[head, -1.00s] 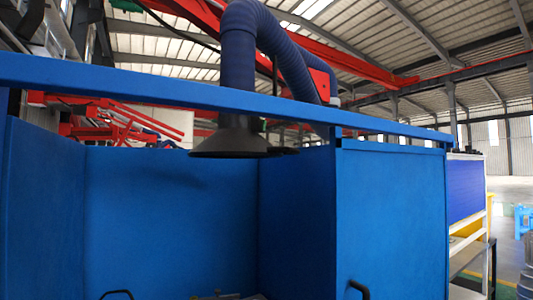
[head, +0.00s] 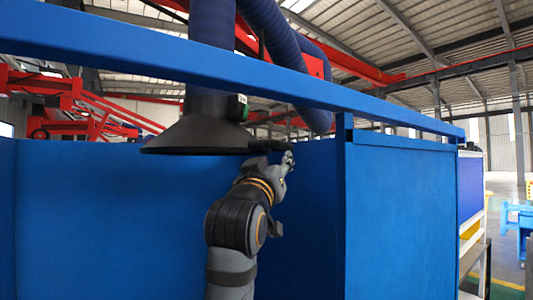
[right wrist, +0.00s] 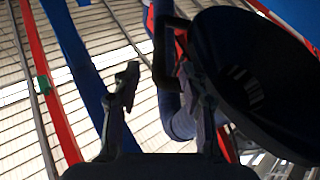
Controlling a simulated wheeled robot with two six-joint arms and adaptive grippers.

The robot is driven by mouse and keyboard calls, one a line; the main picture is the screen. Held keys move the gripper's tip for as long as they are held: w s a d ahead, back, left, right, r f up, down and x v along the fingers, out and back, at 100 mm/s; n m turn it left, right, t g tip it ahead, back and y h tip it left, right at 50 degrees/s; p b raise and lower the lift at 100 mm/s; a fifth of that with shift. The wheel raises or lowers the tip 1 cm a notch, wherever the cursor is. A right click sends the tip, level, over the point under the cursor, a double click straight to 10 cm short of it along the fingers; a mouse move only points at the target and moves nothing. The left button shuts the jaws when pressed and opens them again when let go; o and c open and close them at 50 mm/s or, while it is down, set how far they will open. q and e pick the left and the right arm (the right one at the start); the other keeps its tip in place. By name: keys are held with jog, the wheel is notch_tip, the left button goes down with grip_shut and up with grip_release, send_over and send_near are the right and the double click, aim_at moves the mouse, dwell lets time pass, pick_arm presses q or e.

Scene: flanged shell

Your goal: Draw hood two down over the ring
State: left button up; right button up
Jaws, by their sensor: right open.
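A dark conical hood (head: 200,132) hangs mouth down from a blue corrugated hose (head: 265,25) behind the blue top rail. In the right wrist view the hood (right wrist: 250,75) fills the right side, with a dark loop-shaped handle (right wrist: 160,65) at its edge. My right gripper (head: 287,163) is raised at the hood's right rim, close to the handle (head: 268,146). In the right wrist view my right gripper (right wrist: 160,90) is open, and the handle shows partly between its fingers, nearer the right one. Contact cannot be told. No ring and no left gripper are in view.
A blue rail (head: 300,82) crosses in front of the hose and above the arm. Blue panels (head: 400,220) stand at the right and behind the arm. Yellow and blue items (head: 515,215) stand on the floor at far right.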

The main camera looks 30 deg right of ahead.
aim_at(283, 147)
jog(key=r+p, duration=0.1)
jog(key=w+d+r+p, duration=0.1)
jog(key=shift+r+p, duration=0.3)
jog(key=shift+p, duration=0.1)
jog(key=p+x, duration=0.1)
jog(key=x, duration=0.1)
jog(key=f+p+x, duration=0.1)
jog(key=x, duration=0.1)
jog(key=p+x, duration=0.1)
jog(key=x, duration=0.2)
jog(key=shift+w+d+f, duration=0.15)
jog(key=shift+w+d, duration=0.05)
jog(key=shift+d, duration=0.1)
jog(key=shift+w+d+p, duration=0.1)
jog(key=shift+p, duration=0.25)
pick_arm(q)
notch_tip(283, 147, up, 6)
jog(key=shift+s+a+r, duration=0.2)
jog(key=shift+s, duration=0.2)
pick_arm(e)
jog(key=shift+c, duration=0.5)
jog(key=shift+w, duration=0.1)
jog(key=c, duration=0.5)
grip_shut()
